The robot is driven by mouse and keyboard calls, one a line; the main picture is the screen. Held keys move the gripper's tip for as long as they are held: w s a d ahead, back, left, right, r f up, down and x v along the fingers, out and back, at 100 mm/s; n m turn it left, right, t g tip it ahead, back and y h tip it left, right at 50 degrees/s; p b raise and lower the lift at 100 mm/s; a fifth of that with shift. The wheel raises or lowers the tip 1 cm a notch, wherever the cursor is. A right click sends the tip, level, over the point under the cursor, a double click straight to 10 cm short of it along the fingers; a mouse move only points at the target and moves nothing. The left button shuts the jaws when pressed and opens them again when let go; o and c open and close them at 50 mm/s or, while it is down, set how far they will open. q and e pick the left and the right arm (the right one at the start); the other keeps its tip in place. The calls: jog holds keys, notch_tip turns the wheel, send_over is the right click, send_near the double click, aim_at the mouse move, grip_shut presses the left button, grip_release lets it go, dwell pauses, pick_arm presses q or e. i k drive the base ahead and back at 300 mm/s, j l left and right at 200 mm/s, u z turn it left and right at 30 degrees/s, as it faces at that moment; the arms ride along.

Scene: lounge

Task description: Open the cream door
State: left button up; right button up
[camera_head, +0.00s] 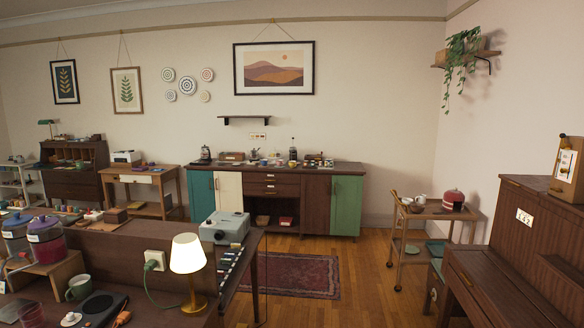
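The cream door (228,192) is on the left part of the long sideboard (318,172) against the far wall. It sits between a teal door (202,194) and a dark section with drawers (272,188). It looks shut, flush with the front. Its lower part is hidden behind a grey box-shaped device (225,228) on the near desk. A handle on it is too small to make out. Neither of my grippers is in view.
The near desk (120,240) with a lit lamp (188,262) stands between me and the sideboard's left part. A rug (290,275) lies on the wooden floor in front of the sideboard. A wooden trolley (430,212) and a piano (520,255) stand at right.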

aim_at(228, 187)
jog(key=i+l+z, duration=0.3)
jog(key=i, duration=0.35)
jog(key=i+l, duration=0.15)
jog(key=i, duration=1)
jog(key=i+l, duration=0.15)
jog(key=i, duration=1.05)
jog(key=i+l+u, duration=0.15)
jog(key=i, duration=2.25)
jog(key=i+u, duration=0.2)
jog(key=i, duration=0.25)
jog(key=i+l+u, duration=0.2)
jog(key=i, duration=0.25)
jog(key=i+u, duration=0.2)
jog(key=i, duration=0.25)
jog(key=i+j+u, duration=0.1)
jog(key=i+u, duration=0.75)
jog(key=i+j+z, duration=0.45)
jog(key=i, duration=0.3)
jog(key=i+j+z, duration=0.45)
jog(key=i+j, duration=0.2)
jog(key=j, duration=0.1)
